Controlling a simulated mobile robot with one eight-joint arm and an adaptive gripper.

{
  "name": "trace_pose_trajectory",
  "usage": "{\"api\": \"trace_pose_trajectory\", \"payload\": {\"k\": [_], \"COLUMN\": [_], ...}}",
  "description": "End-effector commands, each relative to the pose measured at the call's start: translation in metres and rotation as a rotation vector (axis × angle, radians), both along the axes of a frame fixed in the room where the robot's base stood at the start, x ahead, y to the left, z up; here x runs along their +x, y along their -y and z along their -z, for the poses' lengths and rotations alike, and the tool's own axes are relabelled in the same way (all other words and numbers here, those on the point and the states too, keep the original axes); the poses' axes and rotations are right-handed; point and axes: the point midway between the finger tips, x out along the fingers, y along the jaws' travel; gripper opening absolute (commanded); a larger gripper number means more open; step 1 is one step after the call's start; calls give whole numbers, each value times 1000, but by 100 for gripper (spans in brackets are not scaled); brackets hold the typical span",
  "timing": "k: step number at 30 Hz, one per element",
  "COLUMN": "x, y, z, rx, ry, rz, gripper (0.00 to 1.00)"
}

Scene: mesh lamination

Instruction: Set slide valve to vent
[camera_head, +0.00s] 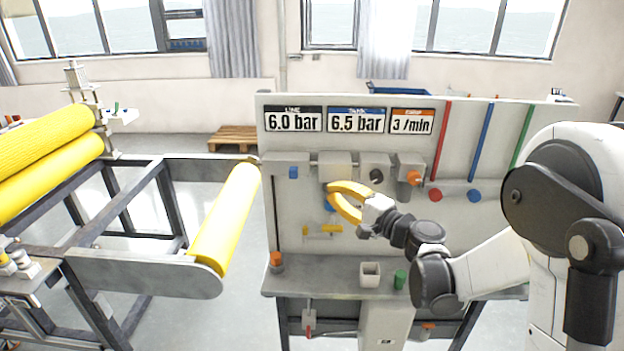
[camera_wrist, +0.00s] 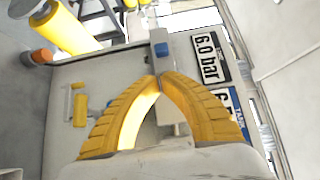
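The slide valve is not labelled legibly. A yellow piece on a small pale bracket (camera_head: 323,231), low on the panel's left half, may be it; it also shows at the left of the wrist view (camera_wrist: 80,106).
The panel (camera_head: 285,220) has pressure displays (camera_head: 357,121) on top and red and blue knobs (camera_head: 435,195) at right. A yellow roller machine (camera_head: 228,220) is at left.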

Motion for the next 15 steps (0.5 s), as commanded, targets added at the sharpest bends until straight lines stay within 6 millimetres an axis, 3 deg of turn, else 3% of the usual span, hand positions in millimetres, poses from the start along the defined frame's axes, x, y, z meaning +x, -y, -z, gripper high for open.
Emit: {"api": "trace_pose_trajectory", "payload": {"k": [15], "x": [58], "y": [-55], "z": [1], "rx": [-1], "ry": [0], "rz": [-2], "gripper": [0]}}
